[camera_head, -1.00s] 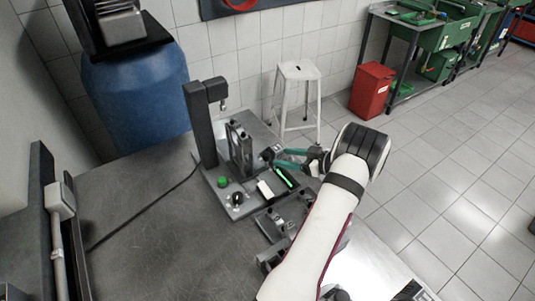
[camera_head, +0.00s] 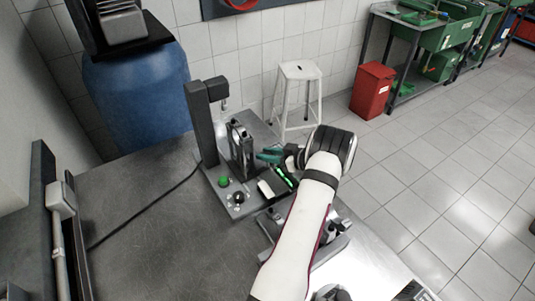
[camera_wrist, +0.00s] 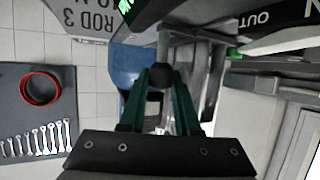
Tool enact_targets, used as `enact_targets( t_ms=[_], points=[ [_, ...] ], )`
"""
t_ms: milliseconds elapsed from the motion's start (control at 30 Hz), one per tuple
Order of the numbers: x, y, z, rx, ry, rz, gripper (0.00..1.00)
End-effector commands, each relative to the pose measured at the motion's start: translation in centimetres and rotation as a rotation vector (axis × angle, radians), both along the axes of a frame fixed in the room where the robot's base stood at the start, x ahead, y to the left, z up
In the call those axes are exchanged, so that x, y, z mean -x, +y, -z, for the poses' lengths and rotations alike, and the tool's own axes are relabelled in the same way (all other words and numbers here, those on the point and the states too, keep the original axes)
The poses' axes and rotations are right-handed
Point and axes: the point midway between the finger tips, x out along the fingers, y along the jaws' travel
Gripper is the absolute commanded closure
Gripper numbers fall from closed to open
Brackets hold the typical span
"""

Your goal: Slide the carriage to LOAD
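The fixture with the carriage stands on the bench in the head view. Its dark upright frame (camera_head: 241,150), which looks like the carriage, is beside the tall column (camera_head: 203,125). My gripper (camera_head: 266,156) has its teal fingers at the right side of this frame. In the wrist view, the gripper (camera_wrist: 160,82) has one finger on each side of a dark round knob (camera_wrist: 160,76) on a grey rod. The fingers are close to the knob; whether they press on it cannot be told. No LOAD mark is readable; an "OUT" label (camera_wrist: 249,18) shows at upper right.
A green button (camera_head: 223,181), a black knob (camera_head: 239,198) and a lit green display (camera_head: 285,177) are at the front of the fixture. A white stool (camera_head: 300,72) and a blue drum (camera_head: 138,103) stand behind. The bench's left part (camera_head: 140,235) is mostly clear.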

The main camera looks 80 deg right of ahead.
Motion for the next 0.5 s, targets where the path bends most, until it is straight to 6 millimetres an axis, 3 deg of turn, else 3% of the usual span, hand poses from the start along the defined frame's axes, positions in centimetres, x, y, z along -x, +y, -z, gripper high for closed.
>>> enact_targets(
  t_ms=[500],
  points=[
    [-0.04, 0.04, -0.02, 0.000, 0.000, -0.002, 1.00]
  ],
)
